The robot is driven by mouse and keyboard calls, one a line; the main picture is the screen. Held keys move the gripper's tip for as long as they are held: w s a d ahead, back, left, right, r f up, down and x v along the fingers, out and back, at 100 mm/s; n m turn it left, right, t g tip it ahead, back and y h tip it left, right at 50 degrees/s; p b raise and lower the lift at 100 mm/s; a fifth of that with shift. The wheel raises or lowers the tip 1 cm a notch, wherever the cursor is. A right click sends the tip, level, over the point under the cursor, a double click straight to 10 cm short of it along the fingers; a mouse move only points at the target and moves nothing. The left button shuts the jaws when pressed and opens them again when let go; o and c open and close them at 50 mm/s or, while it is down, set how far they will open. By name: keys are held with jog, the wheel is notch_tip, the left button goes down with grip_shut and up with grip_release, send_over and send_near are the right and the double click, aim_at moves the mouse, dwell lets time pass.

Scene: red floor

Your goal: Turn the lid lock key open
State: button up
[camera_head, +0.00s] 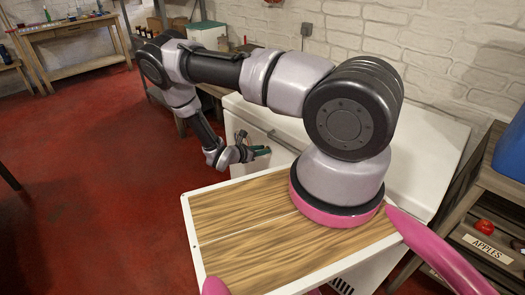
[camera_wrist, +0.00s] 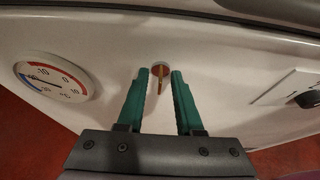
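The lid lock key (camera_wrist: 160,80) is a thin brass-coloured piece in a round reddish lock on the white front panel (camera_wrist: 115,60) in the wrist view. It stands roughly upright in the picture. My gripper (camera_wrist: 160,78) has its two green fingers apart, one on each side of the key, with a gap to both. In the head view my gripper (camera_head: 262,151) reaches down to the front of the white chest (camera_head: 286,142). The key is not visible there.
In the wrist view a round temperature dial (camera_wrist: 54,82) is left of the key and a dark knob (camera_wrist: 308,99) is at the right. In the head view a wooden bench (camera_head: 70,30) stands at the far left. The red floor (camera_head: 90,170) at left is clear.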

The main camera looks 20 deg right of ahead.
jog(key=shift+d, duration=0.1)
grip_shut()
jog(key=shift+w, duration=0.1)
dwell(1.3)
